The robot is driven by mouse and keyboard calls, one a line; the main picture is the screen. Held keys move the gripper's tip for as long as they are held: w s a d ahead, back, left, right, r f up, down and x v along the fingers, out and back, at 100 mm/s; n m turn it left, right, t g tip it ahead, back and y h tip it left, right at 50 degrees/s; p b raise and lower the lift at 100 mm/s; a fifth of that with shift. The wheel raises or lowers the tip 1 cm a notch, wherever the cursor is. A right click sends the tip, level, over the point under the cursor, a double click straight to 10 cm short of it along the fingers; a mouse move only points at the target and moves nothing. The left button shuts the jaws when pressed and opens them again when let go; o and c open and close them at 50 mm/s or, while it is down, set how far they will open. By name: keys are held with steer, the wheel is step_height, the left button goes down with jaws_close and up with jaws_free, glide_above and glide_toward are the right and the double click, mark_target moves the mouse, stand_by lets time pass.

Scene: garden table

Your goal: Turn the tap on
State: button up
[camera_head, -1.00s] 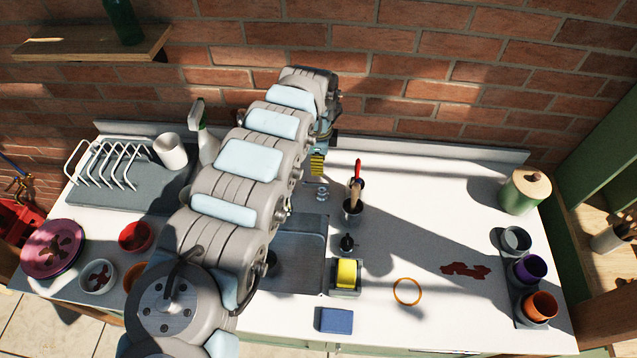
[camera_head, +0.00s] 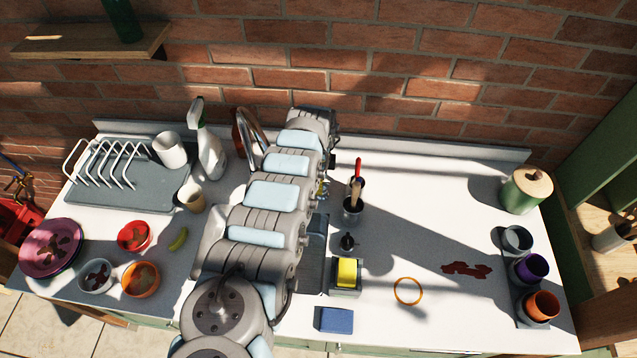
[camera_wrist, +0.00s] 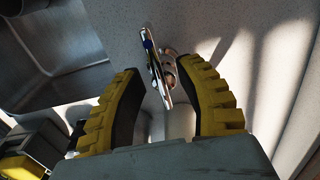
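The tap's curved chrome spout (camera_head: 250,128) shows in the head view behind my arm, at the back of the sink. In the wrist view, a chrome tap handle (camera_wrist: 158,72) with a small blue mark stands between the tips of my gripper (camera_wrist: 160,66). The yellow ridged fingers are apart, with a gap on each side of the handle. I cannot tell how close in depth they are to it. In the head view my gripper (camera_head: 322,191) is mostly hidden by my arm; only a bit of yellow shows.
The sink (camera_head: 316,245) is partly under my arm. A utensil cup (camera_head: 352,212), a black stopper-like item (camera_head: 347,243) and a yellow sponge in a holder (camera_head: 346,275) stand to its right. A spray bottle (camera_head: 210,150) and beige cup (camera_head: 191,198) stand left.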

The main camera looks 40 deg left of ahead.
steer(key=shift+f, duration=0.1)
steer(key=shift+c, duration=0.2)
jaws_close()
steer(key=shift+d+n+p, duration=0.1)
steer(key=shift+n+p, duration=0.3)
steer(key=n+p, duration=0.2)
steer(key=shift+s+d+n, duration=0.1)
steer(key=shift+n, duration=0.3)
steer(key=n, duration=0.1)
steer(key=n+p, duration=0.1)
steer(key=n, duration=0.1)
steer(key=shift+d+n+p, duration=0.25)
steer(key=shift+n+p, duration=0.15)
steer(key=n, duration=0.3)
steer(key=shift+d+n, duration=0.1)
steer(key=shift+n, duration=0.2)
steer(key=n, duration=0.4)
steer(key=shift+d+n, duration=0.2)
steer(key=shift+n, duration=0.1)
